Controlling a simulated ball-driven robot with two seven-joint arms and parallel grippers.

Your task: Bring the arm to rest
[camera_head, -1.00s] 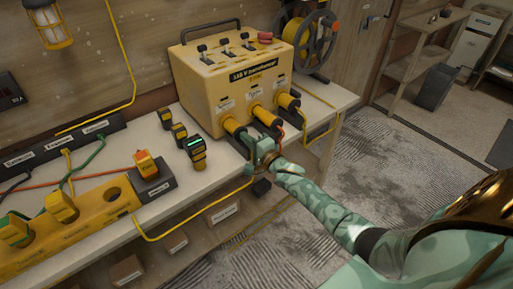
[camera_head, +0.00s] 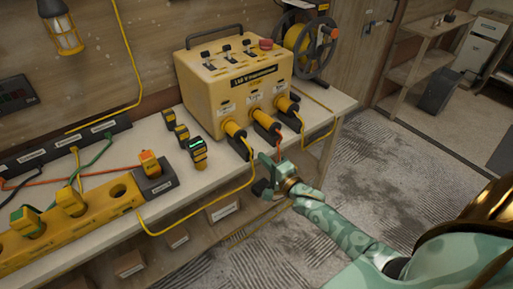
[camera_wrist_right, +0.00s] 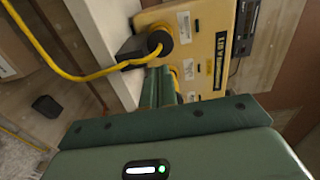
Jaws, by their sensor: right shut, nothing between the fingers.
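My right arm comes in from the lower right in the head view. Its green gripper (camera_head: 267,175) is shut and empty, just off the bench's front edge and below the plugs of the yellow power box (camera_head: 235,88). In the right wrist view the shut fingers (camera_wrist_right: 160,86) point toward the yellow box (camera_wrist_right: 212,35), with a plug and yellow cable (camera_wrist_right: 62,72) to their left. My left gripper is not in view.
The white bench (camera_head: 208,178) holds a handheld tester (camera_head: 197,153), small yellow connectors, a yellow socket strip (camera_head: 100,212) and a cable reel (camera_head: 306,48). Yellow cables hang over the front edge. The patterned floor (camera_head: 385,170) to the right is open.

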